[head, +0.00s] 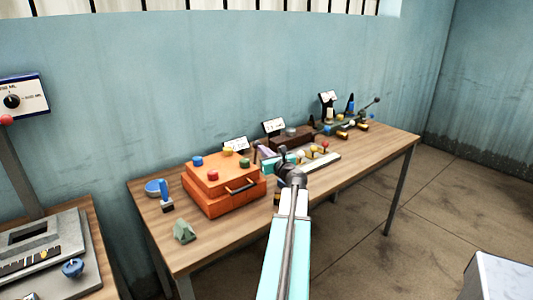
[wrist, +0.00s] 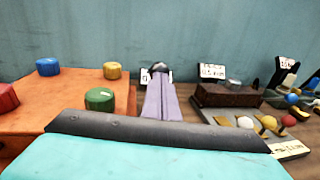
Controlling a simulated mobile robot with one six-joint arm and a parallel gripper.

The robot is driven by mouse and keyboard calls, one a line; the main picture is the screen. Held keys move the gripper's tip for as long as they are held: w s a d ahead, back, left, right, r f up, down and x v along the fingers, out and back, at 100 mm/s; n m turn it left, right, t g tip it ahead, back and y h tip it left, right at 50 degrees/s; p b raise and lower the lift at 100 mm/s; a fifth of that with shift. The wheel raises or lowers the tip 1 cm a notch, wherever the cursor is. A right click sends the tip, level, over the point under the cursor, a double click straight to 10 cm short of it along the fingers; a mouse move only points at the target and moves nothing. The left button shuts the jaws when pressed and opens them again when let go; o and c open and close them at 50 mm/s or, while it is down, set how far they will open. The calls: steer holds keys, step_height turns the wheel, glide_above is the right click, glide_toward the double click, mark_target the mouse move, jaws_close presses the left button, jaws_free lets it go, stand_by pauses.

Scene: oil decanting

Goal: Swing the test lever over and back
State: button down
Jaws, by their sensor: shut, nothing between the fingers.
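My gripper (head: 257,146) is over the wooden workbench, just right of the orange case. In the wrist view its two lilac fingers (wrist: 160,72) are pressed together, dark-tipped, with nothing between them. No lever is clearly marked as the test lever. A slanted rod with a dark ball end (head: 377,100) rises at the bench's far right end and may be it; my gripper is well to its left and apart from it. A red knob (head: 6,120) shows at the left edge below a dial panel; I cannot tell whether it belongs to a lever.
The orange case (head: 222,198) with coloured knobs stands left of my gripper. A dark brown block (wrist: 228,97) and a tray with several coloured balls (head: 318,162) lie to its right. The wooden bench (head: 375,158) has bare surface at its front right. Small cards stand along the back.

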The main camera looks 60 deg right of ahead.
steer(key=shift+w+d, duration=0.2)
steer(key=shift+w, duration=0.1)
steer(key=shift+r, duration=0.1)
